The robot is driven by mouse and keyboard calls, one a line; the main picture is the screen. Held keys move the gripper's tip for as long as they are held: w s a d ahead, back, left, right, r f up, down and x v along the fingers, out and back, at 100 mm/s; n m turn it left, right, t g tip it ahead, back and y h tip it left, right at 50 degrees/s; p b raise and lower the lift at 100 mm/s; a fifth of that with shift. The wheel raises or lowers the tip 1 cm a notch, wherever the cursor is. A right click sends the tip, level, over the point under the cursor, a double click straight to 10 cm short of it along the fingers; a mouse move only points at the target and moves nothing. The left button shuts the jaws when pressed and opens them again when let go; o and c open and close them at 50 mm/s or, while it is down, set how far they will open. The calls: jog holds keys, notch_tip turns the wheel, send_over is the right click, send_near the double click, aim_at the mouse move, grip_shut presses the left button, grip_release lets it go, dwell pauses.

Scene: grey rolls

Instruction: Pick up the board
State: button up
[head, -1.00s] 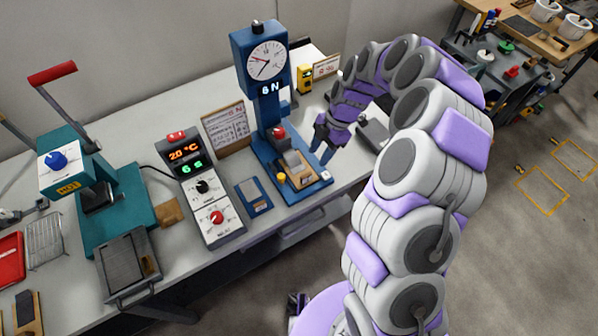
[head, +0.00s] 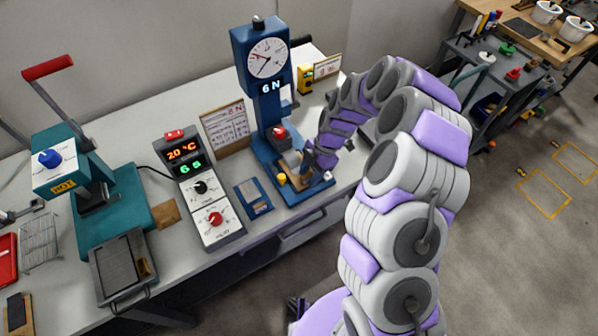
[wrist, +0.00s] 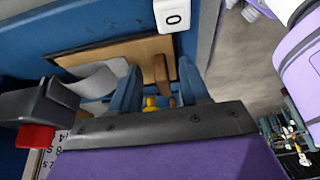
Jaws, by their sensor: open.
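The tan board (head: 290,159) is at the blue force tester (head: 268,85), above its base, and is partly hidden by my gripper (head: 305,172). In the wrist view the board (wrist: 110,50) is a flat tan piece with a narrow tan part standing between my two blue fingers (wrist: 160,85). The fingers are open, one on each side of that part. Whether they touch it I cannot tell.
A red knob on a dark arm (wrist: 36,136) is close at the left in the wrist view. A yellow knob (head: 281,178) is on the tester's base. A blue pad (head: 253,196), a control box (head: 207,190) and a teal hot press (head: 110,205) stand to the left.

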jog(key=shift+d, duration=0.3)
jog(key=c, duration=0.3)
grip_shut()
jog(key=shift+a, duration=0.1)
